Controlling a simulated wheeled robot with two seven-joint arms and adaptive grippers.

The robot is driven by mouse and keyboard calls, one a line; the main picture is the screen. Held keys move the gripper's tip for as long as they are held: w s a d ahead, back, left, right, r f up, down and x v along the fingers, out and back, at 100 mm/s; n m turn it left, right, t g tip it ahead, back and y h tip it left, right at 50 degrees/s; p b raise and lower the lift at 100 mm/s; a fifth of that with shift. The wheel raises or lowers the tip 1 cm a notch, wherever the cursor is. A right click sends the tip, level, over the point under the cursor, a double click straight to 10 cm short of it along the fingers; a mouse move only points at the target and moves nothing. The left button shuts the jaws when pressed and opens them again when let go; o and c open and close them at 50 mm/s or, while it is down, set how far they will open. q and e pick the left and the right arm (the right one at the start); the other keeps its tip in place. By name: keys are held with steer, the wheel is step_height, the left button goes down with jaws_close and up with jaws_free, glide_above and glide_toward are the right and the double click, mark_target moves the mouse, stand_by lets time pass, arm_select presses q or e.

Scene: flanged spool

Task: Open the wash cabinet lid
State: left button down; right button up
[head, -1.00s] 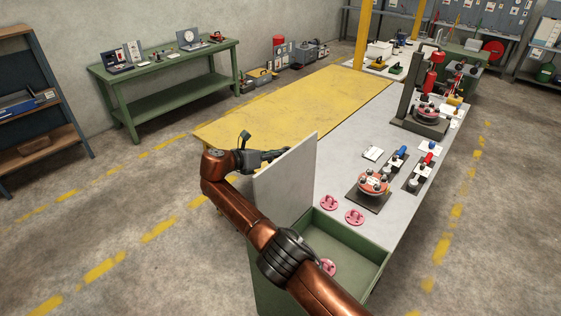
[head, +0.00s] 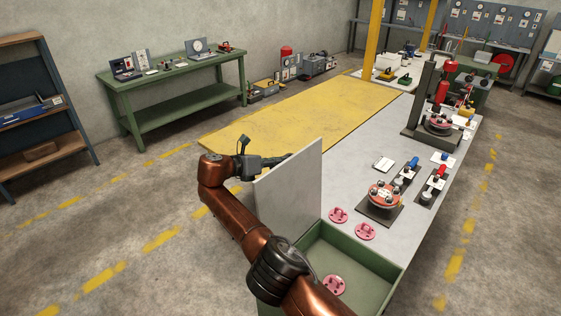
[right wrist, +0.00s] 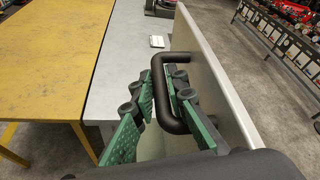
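The wash cabinet is a green box (head: 383,275) set into the near end of the grey workbench, its top uncovered. Its lid, a flat grey panel (head: 290,190), stands about upright along the cabinet's left side. My right arm reaches across to the lid's far left face; my right gripper (head: 275,160) is partly hidden behind the lid. In the right wrist view, the black bar handle (right wrist: 158,85) on the lid (right wrist: 215,75) lies between the green-padded fingers of my right gripper (right wrist: 165,92). The fingers are apart, with a gap beside the bar. My left gripper is out of view.
A pink flanged part (head: 333,286) lies inside the cabinet, and two more pink parts (head: 365,232) sit on the bench by its rim. A red round part on a dark plate (head: 384,197) stands farther back. A yellow table (head: 300,115) lies beyond the lid.

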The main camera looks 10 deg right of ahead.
steer(key=o, duration=0.4)
steer(key=shift+c, duration=0.2)
steer(key=shift+a, duration=0.1)
steer(key=v, duration=0.7)
steer(key=shift+a, duration=0.15)
steer(key=shift+s+r, duration=0.1)
